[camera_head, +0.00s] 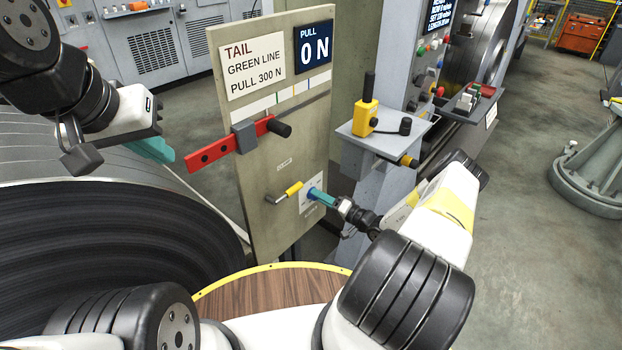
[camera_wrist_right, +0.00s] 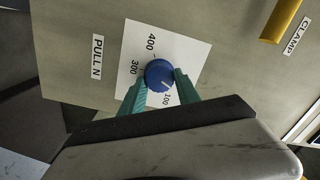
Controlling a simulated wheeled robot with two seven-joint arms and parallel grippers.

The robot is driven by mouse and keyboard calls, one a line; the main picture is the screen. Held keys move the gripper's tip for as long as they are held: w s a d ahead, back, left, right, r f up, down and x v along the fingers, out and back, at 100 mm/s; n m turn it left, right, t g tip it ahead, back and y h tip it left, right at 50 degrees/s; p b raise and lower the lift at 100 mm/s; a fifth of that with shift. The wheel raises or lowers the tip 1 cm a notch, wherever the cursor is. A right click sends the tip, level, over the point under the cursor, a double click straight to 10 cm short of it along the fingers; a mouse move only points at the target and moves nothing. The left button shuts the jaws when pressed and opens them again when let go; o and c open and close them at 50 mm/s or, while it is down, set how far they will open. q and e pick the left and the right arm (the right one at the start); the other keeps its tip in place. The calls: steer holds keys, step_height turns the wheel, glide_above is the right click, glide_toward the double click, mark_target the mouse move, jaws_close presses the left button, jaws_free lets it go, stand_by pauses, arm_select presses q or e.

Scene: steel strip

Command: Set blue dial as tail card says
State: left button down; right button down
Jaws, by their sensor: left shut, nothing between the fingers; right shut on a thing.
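The tail card (camera_head: 252,66) reads "TAIL, GREEN LINE, PULL 300 N". The blue dial (camera_wrist_right: 159,73) is on a white scale plate (camera_wrist_right: 190,52) labelled "PULL N", with 400, 300 and 100 readable; any other figure is hidden. Its pale pointer mark sits on the side toward 100. My right gripper (camera_wrist_right: 160,88) is shut on the dial, teal fingers on either side of it. In the head view the dial (camera_head: 310,189) is partly covered by this gripper. My left gripper (camera_head: 152,150) is shut and empty, left of the panel. The display (camera_head: 313,47) reads "PULL 0 N".
A red bar (camera_head: 208,154) with a dark handle crosses the panel (camera_head: 262,205). A yellow clamp lever (camera_head: 292,189) sits just left of the dial. A shelf with a yellow-and-black control (camera_head: 366,112) stands to the right. A large dark coil (camera_head: 90,235) fills the left.

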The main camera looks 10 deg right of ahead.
steer(key=shift+s+a+f+m+t+h, duration=0.15)
steer(key=shift+m+h, duration=0.1)
steer(key=shift+m, duration=5.15)
steer(key=shift+s+f+m+t+h, duration=0.1)
steer(key=shift+m+t+h, duration=0.15)
steer(key=shift+m, duration=5.15)
steer(key=shift+s+a+f+m+t+h, duration=0.1)
steer(key=shift+m+h, duration=0.2)
steer(key=shift+m, duration=5.1)
steer(key=c, duration=0.9)
jaws_free()
steer(key=shift+r, duration=0.1)
